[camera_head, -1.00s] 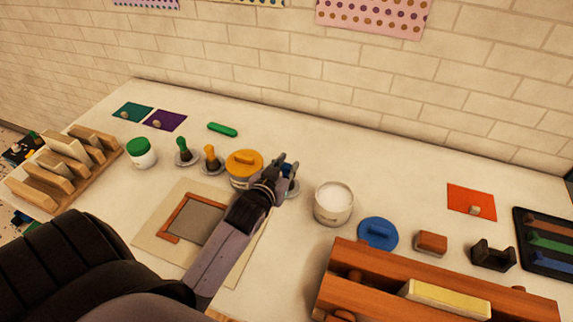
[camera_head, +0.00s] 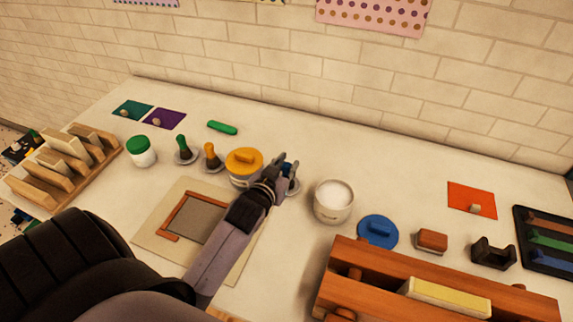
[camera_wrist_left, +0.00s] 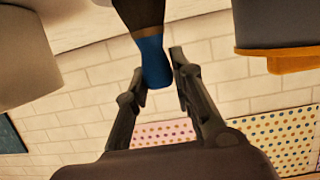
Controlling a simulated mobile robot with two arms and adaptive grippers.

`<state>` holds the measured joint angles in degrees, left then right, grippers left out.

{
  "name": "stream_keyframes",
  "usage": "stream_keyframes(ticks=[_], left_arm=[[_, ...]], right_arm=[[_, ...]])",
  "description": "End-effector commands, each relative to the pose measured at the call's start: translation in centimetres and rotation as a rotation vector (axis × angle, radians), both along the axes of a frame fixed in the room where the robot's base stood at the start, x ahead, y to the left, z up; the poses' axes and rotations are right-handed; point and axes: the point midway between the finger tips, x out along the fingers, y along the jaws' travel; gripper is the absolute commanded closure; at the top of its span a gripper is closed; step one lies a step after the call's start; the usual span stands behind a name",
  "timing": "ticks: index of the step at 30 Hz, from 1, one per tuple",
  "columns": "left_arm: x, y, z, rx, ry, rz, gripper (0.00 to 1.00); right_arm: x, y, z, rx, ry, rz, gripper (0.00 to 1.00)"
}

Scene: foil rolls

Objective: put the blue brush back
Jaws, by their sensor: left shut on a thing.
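The blue brush (camera_wrist_left: 153,62) shows in the left wrist view, its blue handle between the fingers of my left gripper (camera_wrist_left: 158,72) and its dark end toward the table. My left gripper also shows in the head view (camera_head: 284,170), just right of the yellow-lidded jar (camera_head: 243,166), over a small saucer (camera_head: 293,187). The gripper hides most of the brush there, and I cannot tell if it touches the saucer. A green brush (camera_head: 183,146) and an orange brush (camera_head: 210,153) stand upright on their saucers to the left. My right gripper is out of view.
An open white jar (camera_head: 333,208) stands close right of the gripper, beside a blue lid (camera_head: 378,230). A wooden frame on a board (camera_head: 160,222) lies under my left arm. A wooden toolbox (camera_head: 345,285) is front right. A green-lidded jar (camera_head: 142,154) stands left.

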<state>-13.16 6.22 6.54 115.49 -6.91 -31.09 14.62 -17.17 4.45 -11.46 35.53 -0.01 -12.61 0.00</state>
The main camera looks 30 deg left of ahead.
Motion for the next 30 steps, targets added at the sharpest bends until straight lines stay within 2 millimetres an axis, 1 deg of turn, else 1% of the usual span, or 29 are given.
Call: stream_keyframes(ticks=[15, 21, 22, 30], left_arm=[[0.0, 0.01, -0.64, 0.0, -0.001, 0.0, 1.0], [-0.01, 0.0, -0.59, 0.0, -0.001, 0.0, 1.0], [-0.01, 0.0, -0.59, 0.0, -0.001, 0.0, 0.77], [0.0, 0.0, -0.61, 0.0, 0.0, 0.0, 0.59]], right_arm=[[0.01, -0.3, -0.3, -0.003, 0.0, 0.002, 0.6], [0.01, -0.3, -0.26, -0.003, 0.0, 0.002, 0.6], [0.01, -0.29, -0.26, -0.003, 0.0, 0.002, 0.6], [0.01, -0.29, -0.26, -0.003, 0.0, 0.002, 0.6]])
